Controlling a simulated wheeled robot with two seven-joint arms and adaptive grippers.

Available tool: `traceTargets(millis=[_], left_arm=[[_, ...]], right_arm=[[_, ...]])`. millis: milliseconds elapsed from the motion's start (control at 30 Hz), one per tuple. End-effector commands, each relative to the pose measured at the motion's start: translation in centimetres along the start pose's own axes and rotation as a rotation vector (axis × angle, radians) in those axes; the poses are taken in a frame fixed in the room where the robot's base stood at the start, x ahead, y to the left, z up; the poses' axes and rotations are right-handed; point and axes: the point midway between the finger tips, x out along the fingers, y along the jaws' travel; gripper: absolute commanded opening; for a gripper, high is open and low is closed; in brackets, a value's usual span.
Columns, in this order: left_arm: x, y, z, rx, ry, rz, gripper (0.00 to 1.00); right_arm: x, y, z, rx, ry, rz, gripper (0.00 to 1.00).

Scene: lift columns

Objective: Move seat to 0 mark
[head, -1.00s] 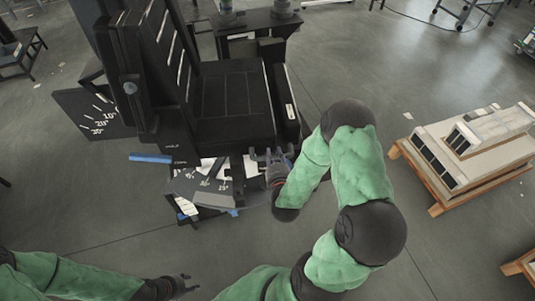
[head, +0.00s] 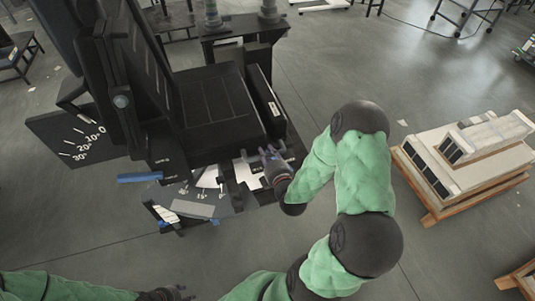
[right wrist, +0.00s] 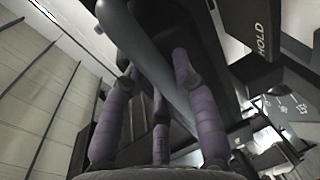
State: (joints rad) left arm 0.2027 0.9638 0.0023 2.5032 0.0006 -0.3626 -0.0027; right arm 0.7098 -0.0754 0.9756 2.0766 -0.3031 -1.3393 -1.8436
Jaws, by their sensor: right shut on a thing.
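The black seat (head: 215,105) stands left of the middle in the head view, its tall backrest (head: 132,60) leaning to the left. A dark angle plate (head: 80,138) beside the backrest shows marks from 0 to 30°. A lower grey dial (head: 190,195) in front of the seat shows marks including 15°. My right gripper (head: 268,160) is at the seat's near right corner. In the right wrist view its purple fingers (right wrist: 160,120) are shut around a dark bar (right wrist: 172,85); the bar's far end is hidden. My left gripper (head: 178,294) is at the bottom edge, partly cut off.
A wooden-framed model building (head: 465,160) stands on the floor to the right. Blue tape (head: 140,178) is near the seat's front left. Dark supports with round posts (head: 240,25) stand behind the seat. The grey floor between is largely clear.

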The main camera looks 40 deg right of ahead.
Motion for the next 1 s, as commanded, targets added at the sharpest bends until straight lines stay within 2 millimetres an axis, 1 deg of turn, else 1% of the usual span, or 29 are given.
traceTargets(millis=[33, 233, 267, 300, 333, 633, 767, 867, 1000], left_arm=[[0.0, 0.0, 0.0, 0.000, 0.000, 0.000, 0.40], [0.0, 0.0, 0.0, 0.000, 0.000, 0.000, 0.40], [0.0, 0.0, 0.0, 0.000, 0.000, 0.000, 0.40], [0.0, 0.0, 0.0, 0.000, 0.000, 0.000, 0.40], [0.0, 0.0, 0.0, 0.000, 0.000, 0.000, 0.40], [0.0, 0.0, 0.0, 0.000, 0.000, 0.000, 0.40], [0.0, 0.0, 0.0, 0.000, 0.000, 0.000, 0.40], [0.0, 0.0, 0.0, 0.000, 0.000, 0.000, 0.40], [0.0, 0.0, 0.0, 0.000, 0.000, 0.000, 0.40]], right_arm=[[0.1, 0.1, 0.5, -0.002, -0.013, 0.002, 0.00], [0.2, 0.2, 0.6, -0.002, -0.017, 0.004, 0.00], [0.2, 0.2, 0.6, -0.002, -0.017, 0.004, 0.34], [0.2, 0.2, 0.6, -0.002, -0.017, 0.004, 0.45], [0.2, 0.2, 0.6, -0.002, -0.016, 0.004, 0.54], [0.1, 0.1, 0.3, -0.002, -0.009, 0.003, 0.54], [-0.4, 0.1, 0.3, -0.002, -0.009, 0.003, 0.54], [-1.6, 0.1, 0.4, -0.002, -0.010, 0.003, 0.54], [-4.3, 0.1, 0.4, -0.002, -0.012, 0.002, 0.54]])
